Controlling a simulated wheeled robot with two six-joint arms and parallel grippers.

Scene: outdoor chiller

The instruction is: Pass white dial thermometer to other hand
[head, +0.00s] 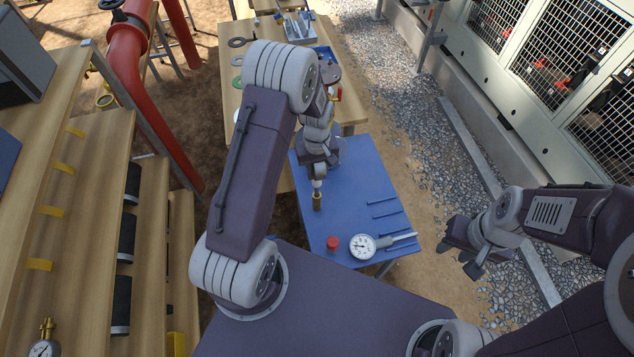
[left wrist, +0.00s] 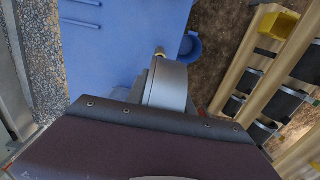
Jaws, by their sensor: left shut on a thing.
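My left gripper (head: 317,175) hangs over the blue table, seen from behind its arm. It is shut on a round silver-grey cased instrument (left wrist: 168,84) with a brass end. In the head view only the instrument's brass end (head: 317,201) shows clearly; its face is hidden, so I cannot tell whether it is the white dial thermometer. A white dial instrument (head: 362,247) with a long grey stem lies face up at the table's near edge. My right gripper (head: 463,256) is empty and open, right of the table, with its fingers apart.
The blue table (head: 345,215) carries a red cap (head: 333,243) and several thin blue rods (head: 383,199). A wooden bench (head: 347,105) with tools stands behind. Wooden shelves (head: 95,200) with another gauge (head: 44,348) are at left. Gravel and the chiller (head: 545,75) are at right.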

